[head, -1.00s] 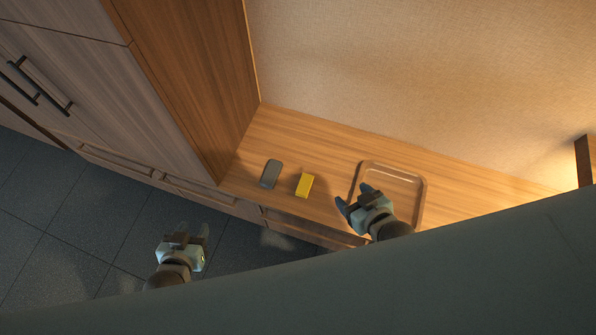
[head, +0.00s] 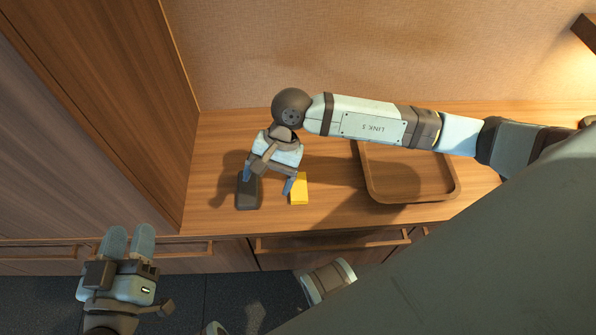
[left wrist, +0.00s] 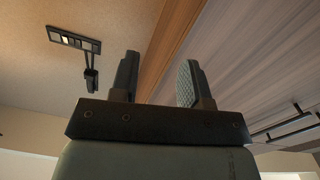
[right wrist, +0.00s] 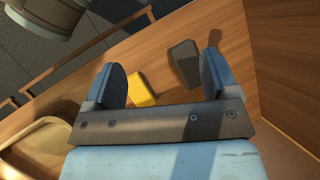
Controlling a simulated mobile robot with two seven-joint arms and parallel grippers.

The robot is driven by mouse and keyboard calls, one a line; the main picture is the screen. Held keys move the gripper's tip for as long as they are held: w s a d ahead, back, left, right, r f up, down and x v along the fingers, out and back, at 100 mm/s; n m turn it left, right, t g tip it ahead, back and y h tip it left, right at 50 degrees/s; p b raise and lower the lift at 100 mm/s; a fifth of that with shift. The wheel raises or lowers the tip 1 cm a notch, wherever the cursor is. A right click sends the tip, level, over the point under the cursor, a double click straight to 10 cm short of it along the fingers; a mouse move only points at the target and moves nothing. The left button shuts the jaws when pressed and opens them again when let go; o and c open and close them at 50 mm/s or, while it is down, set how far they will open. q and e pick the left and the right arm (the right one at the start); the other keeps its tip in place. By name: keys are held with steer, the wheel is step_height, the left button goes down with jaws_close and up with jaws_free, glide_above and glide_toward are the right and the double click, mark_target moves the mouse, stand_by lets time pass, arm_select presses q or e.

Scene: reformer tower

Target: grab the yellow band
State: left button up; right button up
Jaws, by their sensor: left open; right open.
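The yellow band (head: 299,189) looks like a small yellow block lying on the wooden counter. In the right wrist view the yellow band (right wrist: 141,90) shows beyond the gap between the fingers, nearer the left finger, which partly hides it. My right gripper (head: 268,181) is open and empty, pointing down over the counter. One finger is beside the yellow band's left edge and the other overlaps the dark grey block; I cannot tell its exact height. My left gripper (head: 129,240) is open and empty, out in front of the counter at the lower left.
A dark grey block (head: 247,191) lies just left of the yellow band. A wooden tray (head: 415,198) sits to the right on the counter (head: 330,216), under my right arm. A tall wooden cabinet (head: 120,90) bounds the left side, and a wall the back.

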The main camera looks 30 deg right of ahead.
steer(key=w+d+f+n+t+h+b, duration=0.1)
steer(key=w+d+f+n+h+b, duration=0.15)
steer(key=d, duration=0.25)
steer(key=w+d+f+n+t+h+b, duration=0.1)
steer(key=w+d+f+h, duration=0.15)
steer(key=d, duration=0.25)
steer(key=b, duration=0.2)
glide_above(299, 185)
steer(key=w, duration=0.1)
steer(key=shift+m+h, duration=0.25)
steer(key=shift+h, duration=0.05)
steer(key=f, duration=0.6)
steer(key=shift+a+f, duration=0.2)
steer(key=shift+f, duration=0.15)
steer(key=shift+s+f+b, duration=0.1)
steer(key=shift+f+b, duration=0.2)
steer(key=shift+f, duration=0.4)
steer(key=f, duration=0.1)
steer(key=f+b, duration=0.2)
steer(key=shift+s+d+f, duration=0.1)
steer(key=shift+s+f, duration=0.25)
steer(key=shift+f, duration=0.4)
arm_select(q)
step_height(299, 185, down, 6)
steer(key=m+g, duration=0.1)
steer(key=shift+d+f+m+h, duration=0.2)
steer(key=shift+d+m+h, duration=0.05)
steer(key=shift+m+h, duration=0.15)
